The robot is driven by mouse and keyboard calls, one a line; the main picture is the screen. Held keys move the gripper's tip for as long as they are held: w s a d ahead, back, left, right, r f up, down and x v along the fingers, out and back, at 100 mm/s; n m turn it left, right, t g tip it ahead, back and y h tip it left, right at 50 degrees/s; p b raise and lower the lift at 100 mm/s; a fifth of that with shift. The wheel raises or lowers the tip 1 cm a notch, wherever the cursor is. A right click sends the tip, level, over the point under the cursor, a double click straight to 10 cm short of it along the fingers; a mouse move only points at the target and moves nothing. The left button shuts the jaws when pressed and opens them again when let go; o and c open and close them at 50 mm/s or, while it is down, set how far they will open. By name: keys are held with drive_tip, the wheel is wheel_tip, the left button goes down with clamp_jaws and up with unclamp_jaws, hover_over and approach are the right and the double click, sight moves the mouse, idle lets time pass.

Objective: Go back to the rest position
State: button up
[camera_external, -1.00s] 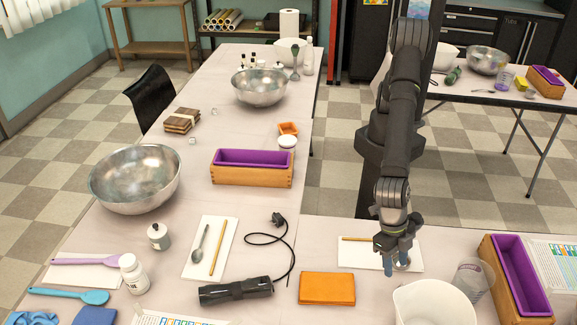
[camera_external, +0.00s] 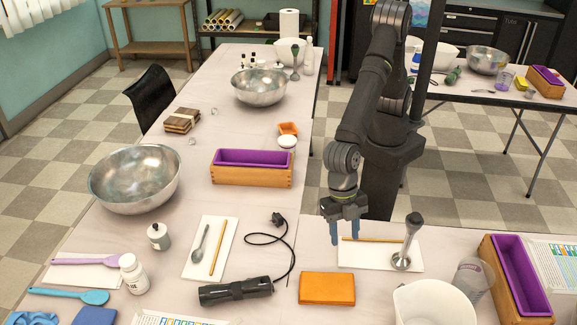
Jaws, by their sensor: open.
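My gripper (camera_external: 345,238) is open and empty, with its two blue fingers pointing down. It is above the left part of a white sheet (camera_external: 371,259) on the front table. A wooden stick (camera_external: 374,239) lies along the sheet's back edge, just beside the fingers in the picture; I cannot tell if they touch. The grey and silver blender shaft (camera_external: 411,240) stands upright on the right part of the sheet, apart from my gripper.
An orange block (camera_external: 327,288) lies in front of the gripper. A white bowl (camera_external: 433,304), a clear cup (camera_external: 472,279) and a purple-lined wooden mold (camera_external: 519,275) are at the right. A black blender handle (camera_external: 235,291) with its cord lies at the left.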

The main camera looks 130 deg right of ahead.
drive_tip(key=w+d+m+t+h, duration=0.1)
drive_tip(key=d+m, duration=0.3)
drive_tip(key=d, duration=1.3)
drive_tip(key=w+d+f+m+t, duration=0.1)
drive_tip(key=d+m, duration=0.4)
drive_tip(key=d, duration=1.3)
drive_tip(key=shift+w+f+h, duration=0.25)
drive_tip(key=shift+f+h, duration=0.05)
drive_tip(key=shift+h, duration=0.1)
drive_tip(key=shift+o, duration=0.6)
drive_tip(key=shift+d, duration=0.1)
